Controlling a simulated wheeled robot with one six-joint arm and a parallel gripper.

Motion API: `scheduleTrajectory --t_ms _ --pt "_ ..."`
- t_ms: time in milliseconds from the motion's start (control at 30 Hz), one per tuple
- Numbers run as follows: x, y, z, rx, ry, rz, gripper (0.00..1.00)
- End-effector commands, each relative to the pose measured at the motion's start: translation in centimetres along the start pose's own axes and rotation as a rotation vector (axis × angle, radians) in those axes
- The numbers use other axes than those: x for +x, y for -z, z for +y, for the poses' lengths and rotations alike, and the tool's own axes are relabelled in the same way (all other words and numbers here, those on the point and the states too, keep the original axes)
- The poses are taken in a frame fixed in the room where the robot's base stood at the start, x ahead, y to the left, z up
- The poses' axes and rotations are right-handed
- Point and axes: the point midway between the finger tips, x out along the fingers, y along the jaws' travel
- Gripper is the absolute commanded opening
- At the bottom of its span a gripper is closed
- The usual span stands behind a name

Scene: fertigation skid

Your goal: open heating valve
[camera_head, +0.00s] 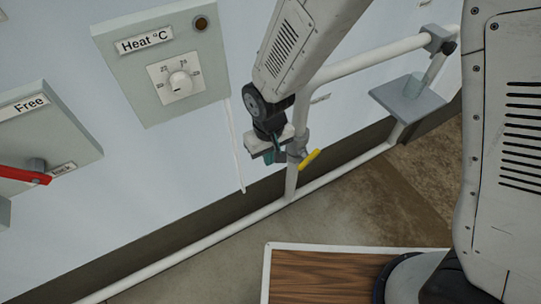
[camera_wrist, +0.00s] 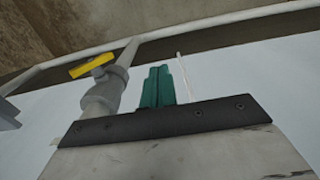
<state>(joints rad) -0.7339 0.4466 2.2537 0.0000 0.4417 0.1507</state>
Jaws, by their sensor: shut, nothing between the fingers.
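The heating valve's yellow handle (camera_head: 310,159) sits on a grey valve body on the vertical white pipe. In the wrist view the yellow handle (camera_wrist: 91,66) lies at the upper left, across the pipe above the grey valve body (camera_wrist: 103,92). My gripper (camera_head: 272,156) is just left of the valve in the head view, and its fingers partly overlap the pipe area. In the wrist view its green fingers (camera_wrist: 157,87) are together and empty, to the right of the valve. They look apart from the yellow handle.
A heat dial panel (camera_head: 200,100) and a "Free" panel with a red lever (camera_head: 25,175) are on the wall at left. White pipes (camera_head: 225,235) run along the wall's foot. A grey plate (camera_head: 408,98) is at right. Open floor (camera_head: 350,205) lies in front.

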Motion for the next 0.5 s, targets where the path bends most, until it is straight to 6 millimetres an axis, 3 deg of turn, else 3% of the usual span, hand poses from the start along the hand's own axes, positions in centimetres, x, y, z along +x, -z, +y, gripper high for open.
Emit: scheduleTrajectory --t_ms 167,333,500 --pt "-1.9 -0.1 1.4 0.025 0.001 0.010 0.00" --pt "-8.2 -1.6 6.0 0.109 0.002 0.033 0.00" --pt "-15.4 -6.0 11.4 0.220 -0.001 0.054 0.00"
